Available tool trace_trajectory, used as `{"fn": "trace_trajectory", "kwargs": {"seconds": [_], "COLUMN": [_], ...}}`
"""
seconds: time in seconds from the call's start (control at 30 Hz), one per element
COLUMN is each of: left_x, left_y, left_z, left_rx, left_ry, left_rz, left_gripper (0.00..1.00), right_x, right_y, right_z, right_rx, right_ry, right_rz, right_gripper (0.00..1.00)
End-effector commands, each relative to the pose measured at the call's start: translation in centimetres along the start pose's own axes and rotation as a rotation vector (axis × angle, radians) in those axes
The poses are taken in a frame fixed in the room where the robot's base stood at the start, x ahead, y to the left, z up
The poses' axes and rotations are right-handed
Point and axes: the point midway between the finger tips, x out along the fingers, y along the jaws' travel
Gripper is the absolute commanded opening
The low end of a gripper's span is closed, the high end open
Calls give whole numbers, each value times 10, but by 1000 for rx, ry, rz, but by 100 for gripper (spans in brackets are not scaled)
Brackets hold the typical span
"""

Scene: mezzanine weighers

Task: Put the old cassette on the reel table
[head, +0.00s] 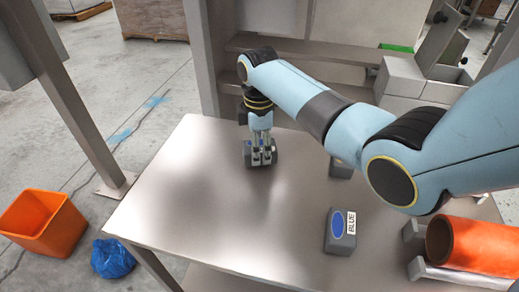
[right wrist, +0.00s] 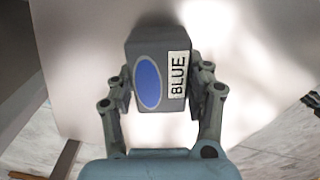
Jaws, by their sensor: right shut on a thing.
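My right gripper (head: 259,152) is shut on a grey cassette (right wrist: 150,45) with a blue oval and a white label reading "BLUE". The fingers are on its two sides in the right wrist view. In the head view this held cassette (head: 262,160) is at or just above the bare metal table (head: 200,190); I cannot tell if it touches. A second grey cassette (head: 341,232), also with a blue oval and "BLUE" label, lies on the table at the front right. A third grey block (head: 341,166) is mostly hidden behind my right arm. My left gripper is not in view.
An orange roll (head: 470,247) lies in a grey holder at the table's right end. An orange bin (head: 42,222) and a blue bag (head: 112,258) are on the floor at left. A metal post (head: 85,115) stands beside the table. The table's left half is clear.

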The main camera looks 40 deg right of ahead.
Motion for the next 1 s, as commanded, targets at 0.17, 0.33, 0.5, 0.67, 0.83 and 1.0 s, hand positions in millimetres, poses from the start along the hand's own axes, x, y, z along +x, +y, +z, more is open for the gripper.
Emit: {"fn": "trace_trajectory", "kwargs": {"seconds": [0.17, 0.33, 0.5, 0.67, 0.83, 1.0], "left_x": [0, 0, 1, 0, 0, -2], "left_y": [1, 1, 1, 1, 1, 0], "left_z": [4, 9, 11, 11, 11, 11], "left_rx": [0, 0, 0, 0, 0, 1], "left_ry": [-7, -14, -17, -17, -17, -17], "left_rz": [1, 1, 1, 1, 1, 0], "left_gripper": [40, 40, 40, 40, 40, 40], "right_x": [18, 18, 22, 21, 21, 17], "right_y": [0, 1, 1, 1, 1, 1], "right_z": [0, 0, 0, 0, 0, 0], "right_rx": [0, 0, 0, 0, 0, 0], "right_ry": [0, 1, 1, 0, 0, 0], "right_rz": [0, 1, 1, 1, 1, 1], "right_gripper": [16, 16, 16, 72, 74, 74]}}
